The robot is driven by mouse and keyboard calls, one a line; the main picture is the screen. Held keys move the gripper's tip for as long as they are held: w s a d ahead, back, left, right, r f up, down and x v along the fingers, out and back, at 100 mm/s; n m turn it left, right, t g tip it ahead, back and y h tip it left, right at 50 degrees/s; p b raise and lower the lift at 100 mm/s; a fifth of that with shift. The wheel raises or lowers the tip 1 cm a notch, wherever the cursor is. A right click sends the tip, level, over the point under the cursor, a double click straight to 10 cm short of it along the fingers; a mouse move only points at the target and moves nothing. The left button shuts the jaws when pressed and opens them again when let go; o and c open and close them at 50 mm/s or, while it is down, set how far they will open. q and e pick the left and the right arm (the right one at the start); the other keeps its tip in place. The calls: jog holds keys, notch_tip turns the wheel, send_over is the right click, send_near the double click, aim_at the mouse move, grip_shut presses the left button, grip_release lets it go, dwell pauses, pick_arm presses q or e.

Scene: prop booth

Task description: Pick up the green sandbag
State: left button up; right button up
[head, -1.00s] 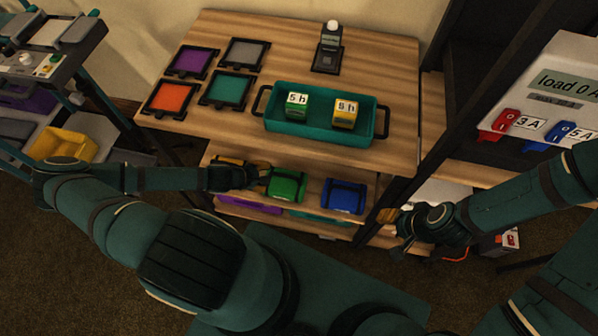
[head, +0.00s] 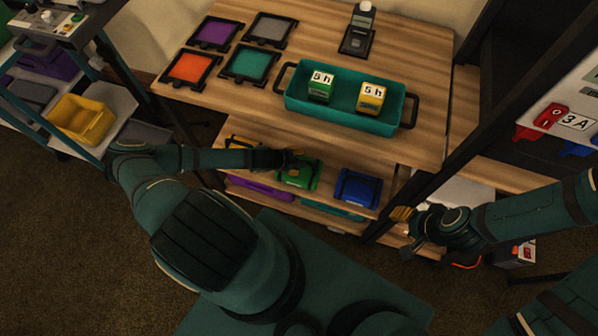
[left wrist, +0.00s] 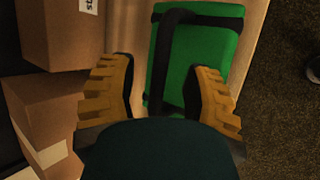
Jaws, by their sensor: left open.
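The green sandbag (head: 299,178) lies on the shelf below the wooden tabletop, between a yellow sandbag and a blue sandbag. In the left wrist view the green sandbag (left wrist: 192,58), with its dark strap, lies just ahead of and partly between my fingers. My left gripper (head: 292,161) is over the back part of the green sandbag, open and empty; its tan fingers (left wrist: 164,72) are apart in the left wrist view. Whether they touch the bag cannot be told. My right gripper (head: 403,232) is off to the right of the shelf, its jaws unclear.
The blue sandbag (head: 357,188) is right of the green one; the yellow sandbag (head: 243,143) is mostly behind my left arm. The tabletop (head: 430,75) overhangs the shelf and bears a teal tray (head: 340,112). Cardboard boxes (left wrist: 60,35) show at left in the wrist view.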

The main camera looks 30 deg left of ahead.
pick_arm(q)
jog(key=shift+w+d+f, duration=0.2)
jog(key=shift+w+f, duration=0.25)
jog(key=shift+f, duration=0.1)
jog(key=shift+c, duration=0.4)
grip_shut()
jog(key=shift+r, duration=0.2)
